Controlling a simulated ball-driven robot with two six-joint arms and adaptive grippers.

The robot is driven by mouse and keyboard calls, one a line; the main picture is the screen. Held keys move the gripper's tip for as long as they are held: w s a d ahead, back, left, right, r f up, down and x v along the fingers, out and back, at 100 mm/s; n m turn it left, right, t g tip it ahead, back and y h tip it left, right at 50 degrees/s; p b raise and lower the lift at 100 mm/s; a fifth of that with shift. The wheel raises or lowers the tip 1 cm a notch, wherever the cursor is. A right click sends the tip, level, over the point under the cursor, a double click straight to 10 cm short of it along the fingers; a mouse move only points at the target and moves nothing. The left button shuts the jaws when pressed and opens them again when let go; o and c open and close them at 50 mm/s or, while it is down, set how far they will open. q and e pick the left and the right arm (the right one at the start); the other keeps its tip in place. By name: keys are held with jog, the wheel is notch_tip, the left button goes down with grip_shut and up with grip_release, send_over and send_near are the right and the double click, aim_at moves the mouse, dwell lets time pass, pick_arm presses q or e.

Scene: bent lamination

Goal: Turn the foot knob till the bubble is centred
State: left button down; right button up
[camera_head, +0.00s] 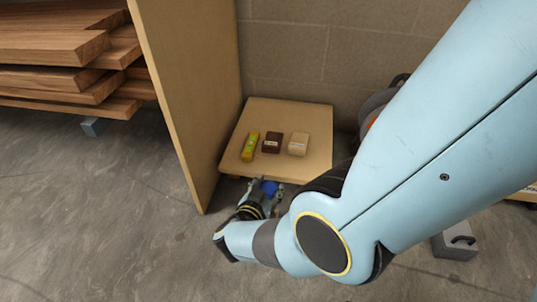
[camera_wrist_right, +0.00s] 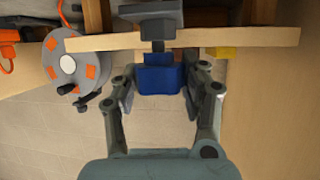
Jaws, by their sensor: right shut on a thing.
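The foot knob is a blue block (camera_wrist_right: 160,79) under the near edge of the wooden board (camera_wrist_right: 245,38), on a grey threaded stem. In the head view the knob (camera_head: 269,187) shows just below the board's (camera_head: 313,117) front edge. My right gripper (camera_wrist_right: 160,88) has one finger on each side of the knob and is shut on it. The gripper (camera_head: 265,188) also shows in the head view, partly behind my wrist. A yellow-green spirit level (camera_head: 250,147) lies on the board's left part; its bubble is too small to read. My left gripper is not in view.
A dark brown block (camera_head: 272,142) and a beige block (camera_head: 299,144) stand on the board. A tall wooden panel (camera_head: 185,85) rises close on the left. A grey and orange reel (camera_wrist_right: 70,66) is beside the board. Planks (camera_head: 60,45) are stacked at far left.

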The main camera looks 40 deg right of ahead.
jog(key=shift+s+a+f, duration=0.1)
jog(key=shift+s+f, duration=0.1)
jog(key=shift+f, duration=0.05)
jog(key=o, duration=1.2)
jog(key=shift+w, duration=0.1)
jog(key=shift+r, duration=0.1)
